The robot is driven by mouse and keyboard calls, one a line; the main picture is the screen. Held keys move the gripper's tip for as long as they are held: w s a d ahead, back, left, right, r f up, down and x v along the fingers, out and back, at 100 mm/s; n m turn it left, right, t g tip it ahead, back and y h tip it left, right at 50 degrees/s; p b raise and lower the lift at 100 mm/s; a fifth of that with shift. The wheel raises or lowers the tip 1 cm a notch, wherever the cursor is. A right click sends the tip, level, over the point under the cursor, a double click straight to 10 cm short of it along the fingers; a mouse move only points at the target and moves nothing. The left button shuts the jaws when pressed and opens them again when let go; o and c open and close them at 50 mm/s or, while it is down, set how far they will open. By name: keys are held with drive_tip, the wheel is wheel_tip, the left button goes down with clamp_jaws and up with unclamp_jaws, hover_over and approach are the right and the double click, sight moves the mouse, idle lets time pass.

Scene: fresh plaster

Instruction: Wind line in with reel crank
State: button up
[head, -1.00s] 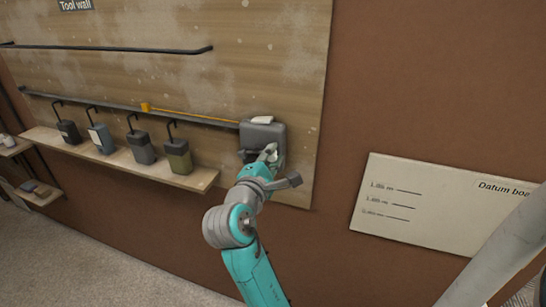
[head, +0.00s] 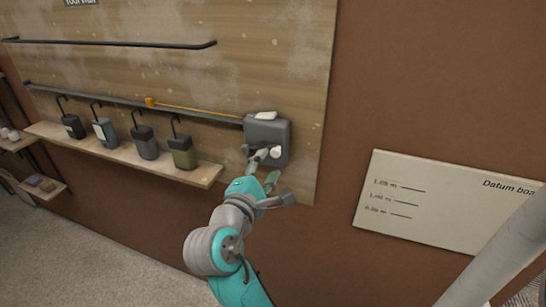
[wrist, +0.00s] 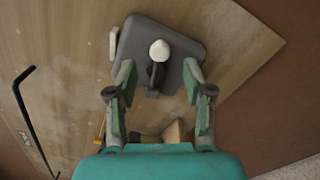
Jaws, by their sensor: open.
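The grey line reel (head: 268,134) is mounted on the wooden tool wall, and it also shows in the wrist view (wrist: 180,50). Its crank, a dark arm with a pale rounded knob (wrist: 160,50), sits on the reel's face. A yellow line (head: 200,111) runs left from the reel to a yellow block (head: 150,102) at the rail. My gripper (head: 264,168) is in front of the reel's lower part. In the wrist view its fingers (wrist: 160,98) are spread wide, with the crank between and beyond them. Nothing is held. In the head view the fingers partly hide the crank.
Several dark and olive containers with hooked rods stand along a wooden shelf (head: 120,153) to the left. A black rail (head: 110,43) runs above. A pale datum board (head: 430,200) hangs on the brown wall to the right. The wall between is bare.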

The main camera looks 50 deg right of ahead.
drive_tip(key=shift+v, duration=2.85)
